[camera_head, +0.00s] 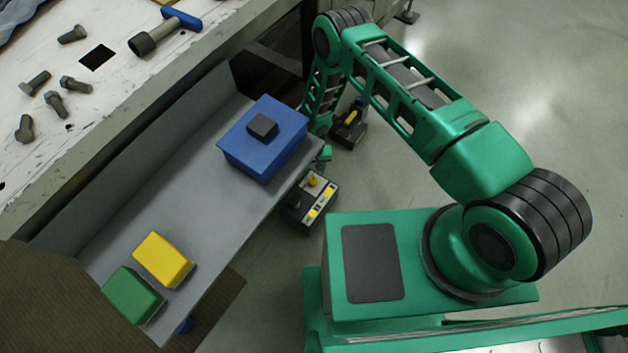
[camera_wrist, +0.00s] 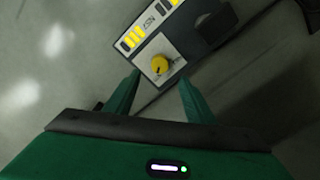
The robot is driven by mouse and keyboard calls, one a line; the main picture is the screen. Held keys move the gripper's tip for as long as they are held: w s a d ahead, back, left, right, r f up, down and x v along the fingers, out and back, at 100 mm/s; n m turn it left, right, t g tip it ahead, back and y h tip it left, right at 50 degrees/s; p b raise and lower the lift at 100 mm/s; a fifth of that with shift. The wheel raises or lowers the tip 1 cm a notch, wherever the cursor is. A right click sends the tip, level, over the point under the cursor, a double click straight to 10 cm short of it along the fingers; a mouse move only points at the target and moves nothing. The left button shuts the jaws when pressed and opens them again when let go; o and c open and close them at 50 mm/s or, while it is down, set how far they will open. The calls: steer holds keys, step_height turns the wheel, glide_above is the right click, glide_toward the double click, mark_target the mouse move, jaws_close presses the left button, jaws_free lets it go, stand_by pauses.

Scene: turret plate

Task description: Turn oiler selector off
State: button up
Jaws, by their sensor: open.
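The oiler selector is a round yellow knob (camera_wrist: 159,65) on a pale plate. It sits on a dark box (camera_wrist: 190,30) with yellow labels and black lettering. In the head view the knob (camera_head: 313,182) is on the same box (camera_head: 322,196), beside the grey shelf's edge. My gripper (camera_wrist: 160,84) is open and empty. Its two green fingers point towards the knob, one on each side of its line, and the knob appears just beyond the tips. I cannot tell the exact gap. In the head view only a bit of green gripper shows behind the box.
A blue box (camera_head: 260,150) with a dark block on top stands on the grey shelf (camera_head: 185,190). A yellow block (camera_head: 163,258) and a green block (camera_head: 132,295) are nearer. Several bolts and a blue-handled tool (camera_head: 165,32) lie on the worn bench. Floor at right looks clear.

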mark_target(314, 181)
step_height(314, 181, down, 10)
steer(key=shift+f, duration=0.1)
stand_by(0.4)
steer(key=c, duration=1.1)
